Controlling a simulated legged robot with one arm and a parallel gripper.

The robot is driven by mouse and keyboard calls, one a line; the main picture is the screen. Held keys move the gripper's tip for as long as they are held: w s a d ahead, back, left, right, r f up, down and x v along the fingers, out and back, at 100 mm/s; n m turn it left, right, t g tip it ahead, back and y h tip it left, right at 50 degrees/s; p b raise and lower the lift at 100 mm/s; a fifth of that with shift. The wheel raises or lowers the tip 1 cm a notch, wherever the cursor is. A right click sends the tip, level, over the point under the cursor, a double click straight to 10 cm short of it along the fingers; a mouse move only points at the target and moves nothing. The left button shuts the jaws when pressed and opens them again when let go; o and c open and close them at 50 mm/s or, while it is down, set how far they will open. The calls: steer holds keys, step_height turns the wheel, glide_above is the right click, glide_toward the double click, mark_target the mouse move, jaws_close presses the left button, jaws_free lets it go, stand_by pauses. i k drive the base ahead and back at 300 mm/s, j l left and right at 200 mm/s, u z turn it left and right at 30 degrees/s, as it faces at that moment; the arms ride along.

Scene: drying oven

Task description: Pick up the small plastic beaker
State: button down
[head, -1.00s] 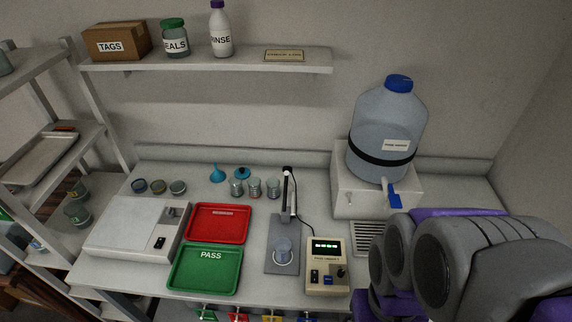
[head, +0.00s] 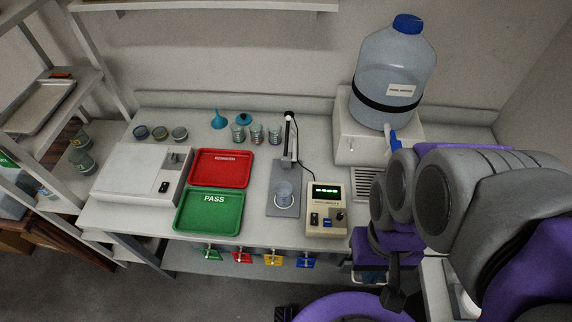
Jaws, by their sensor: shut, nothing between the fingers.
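Several small clear cups or beakers (head: 256,134) stand in a row farther back on the bench. I cannot tell from the picture which of these are plastic. My arm comes in from the right, in front of the bench. At its lower end, my gripper (head: 393,285) seems to show as a narrow dark shape, shut and empty. It is well to the right of the beaker and apart from it, and its fingertips are hard to make out.
A beige meter (head: 326,209) stands right of the stand. Red (head: 221,168) and green PASS (head: 209,211) trays lie left of it, beside a white device (head: 141,176). A water jug (head: 393,66) stands behind my arm. Coloured tags (head: 274,259) hang below the bench edge.

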mark_target(284, 189)
steer(key=j+z, duration=0.15)
steer(key=z, duration=0.2)
steer(key=j+z, duration=0.1)
steer(key=z, duration=0.2)
steer(key=k+j+z, duration=0.15)
steer(key=j, duration=0.35)
steer(key=k+j+z, duration=0.15)
steer(key=j, duration=0.3)
steer(key=k+j+z, duration=0.2)
steer(key=k+j, duration=0.15)
steer(key=k+j+z, duration=0.15)
steer(key=j, duration=0.3)
steer(key=k+j, duration=0.35)
